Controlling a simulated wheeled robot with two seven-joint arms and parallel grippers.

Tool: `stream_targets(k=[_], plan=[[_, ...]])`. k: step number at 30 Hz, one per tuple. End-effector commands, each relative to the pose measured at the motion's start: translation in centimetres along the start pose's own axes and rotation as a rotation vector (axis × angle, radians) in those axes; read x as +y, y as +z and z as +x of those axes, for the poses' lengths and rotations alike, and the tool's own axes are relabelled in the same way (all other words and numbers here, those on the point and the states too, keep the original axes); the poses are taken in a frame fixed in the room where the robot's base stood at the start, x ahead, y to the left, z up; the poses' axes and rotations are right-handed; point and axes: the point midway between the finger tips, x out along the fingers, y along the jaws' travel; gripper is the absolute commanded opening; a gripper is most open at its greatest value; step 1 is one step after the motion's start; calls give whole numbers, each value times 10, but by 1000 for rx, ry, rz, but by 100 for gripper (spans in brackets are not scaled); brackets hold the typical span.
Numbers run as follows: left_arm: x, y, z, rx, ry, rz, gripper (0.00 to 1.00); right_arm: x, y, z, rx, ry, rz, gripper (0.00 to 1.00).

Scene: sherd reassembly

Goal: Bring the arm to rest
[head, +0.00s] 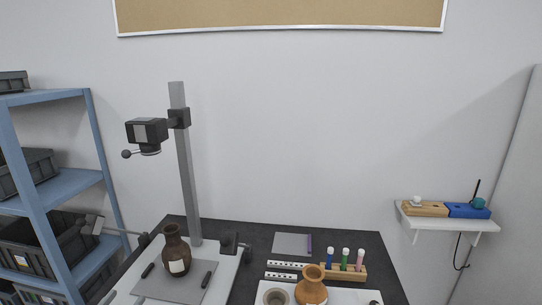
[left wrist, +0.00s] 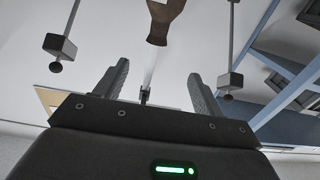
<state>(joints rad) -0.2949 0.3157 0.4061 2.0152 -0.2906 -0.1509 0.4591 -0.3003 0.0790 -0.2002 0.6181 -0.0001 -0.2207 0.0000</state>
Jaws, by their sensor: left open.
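My left gripper (left wrist: 158,70) shows in the left wrist view, with its two grey fingers spread apart and nothing between them. The dark brown jar (head: 175,243) stands upright on the grey mat (head: 190,293) of the camera stand, with a pale patch on its side. In the left wrist view the picture is roughly upside down, and the jar (left wrist: 163,22) lies beyond the fingertips, apart from them. I cannot make out the left gripper clearly in the head view. My right gripper is in neither view.
The stand's column (head: 184,170) carries a camera (head: 147,131) above the jar. A lamp (head: 92,225) reaches out at left, near the blue shelf (head: 65,185). To the right are an orange pot (head: 311,287) and a tube rack (head: 350,273). The wall shelf (head: 448,222) is farther right.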

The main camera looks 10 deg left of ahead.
Motion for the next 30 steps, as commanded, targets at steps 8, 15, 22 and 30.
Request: stream_targets(k=[8, 15, 22, 30], plan=[[15, 24, -12, -114, -31, 18, 69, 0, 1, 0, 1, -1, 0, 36], [44, 58, -34, -300, -58, 47, 69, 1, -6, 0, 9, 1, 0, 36], [91, 99, -76, -572, -56, 86, 69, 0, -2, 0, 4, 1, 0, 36], [150, 131, -152, -918, 4, 119, 69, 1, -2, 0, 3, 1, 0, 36]])
